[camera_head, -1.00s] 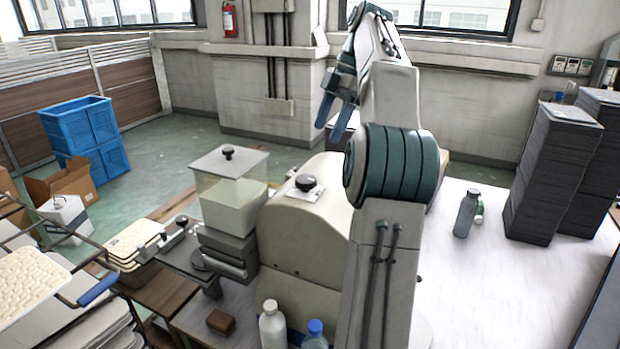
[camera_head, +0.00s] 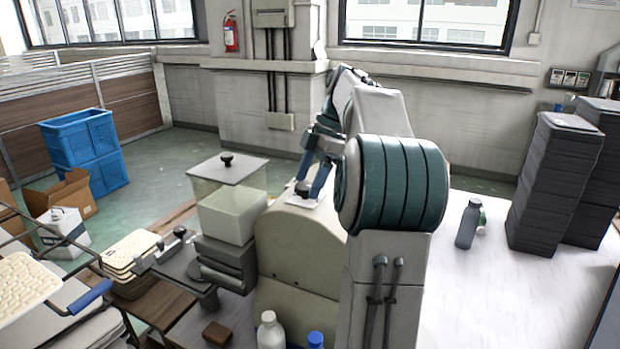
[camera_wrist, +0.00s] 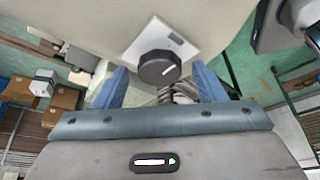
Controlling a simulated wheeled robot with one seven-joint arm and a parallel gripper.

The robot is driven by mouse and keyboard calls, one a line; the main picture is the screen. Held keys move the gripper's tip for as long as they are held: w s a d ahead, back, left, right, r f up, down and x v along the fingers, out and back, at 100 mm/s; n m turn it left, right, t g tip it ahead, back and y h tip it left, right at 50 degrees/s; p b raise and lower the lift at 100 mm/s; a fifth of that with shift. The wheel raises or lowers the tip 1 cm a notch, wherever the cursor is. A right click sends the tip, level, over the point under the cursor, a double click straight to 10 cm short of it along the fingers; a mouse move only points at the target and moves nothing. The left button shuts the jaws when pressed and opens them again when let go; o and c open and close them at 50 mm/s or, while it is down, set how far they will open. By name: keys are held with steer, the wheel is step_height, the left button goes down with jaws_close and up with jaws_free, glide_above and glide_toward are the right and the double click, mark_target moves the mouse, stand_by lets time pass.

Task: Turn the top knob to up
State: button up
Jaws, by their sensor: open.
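The top knob is a round black knob (camera_wrist: 160,68) on a white square plate (camera_wrist: 185,38), set on top of a beige rounded machine (camera_head: 290,260). In the wrist view a white mark on the knob points to the upper right. In the head view the knob (camera_head: 304,188) is partly behind my fingers. My gripper (camera_wrist: 160,85) is open, with one blue finger on each side of the knob. Gaps show between the fingers and the knob in the wrist view, so it is not gripped. It also shows in the head view (camera_head: 311,178).
A clear-sided box (camera_head: 232,215) with its own black-knobbed lid (camera_head: 228,172) stands left of the machine. Bottles (camera_head: 270,332) stand in front of it. A grey bottle (camera_head: 468,224) and dark stacked trays (camera_head: 555,185) stand to the right. The white tabletop between is mostly clear.

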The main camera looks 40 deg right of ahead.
steer(key=c, duration=1)
steer(key=shift+o, duration=0.2)
